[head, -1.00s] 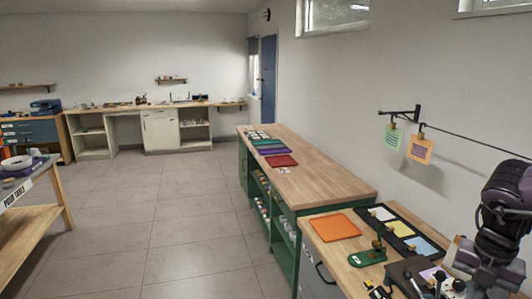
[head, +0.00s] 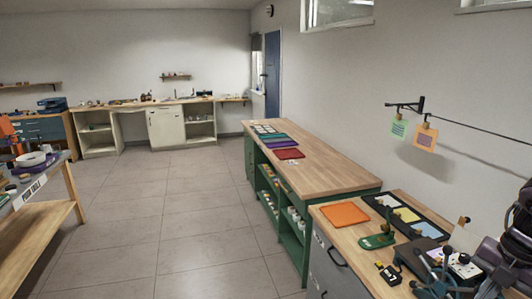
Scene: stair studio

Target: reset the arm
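Dark purple-grey links of my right arm (head: 522,218) come in at the right edge, over the near end of the right-hand worktop. The lower part of this arm overlaps dark tools on the worktop. I cannot make out its fingertips, or whether its gripper is open or holds anything. My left arm and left gripper are outside the picture.
The near worktop holds an orange sheet (head: 345,214), a black tray (head: 436,226) with coloured cards, a green-based tool (head: 378,241) and small dark tools. A green bench (head: 330,174) stands beyond. A push table (head: 62,166) is at left. The floor between is clear.

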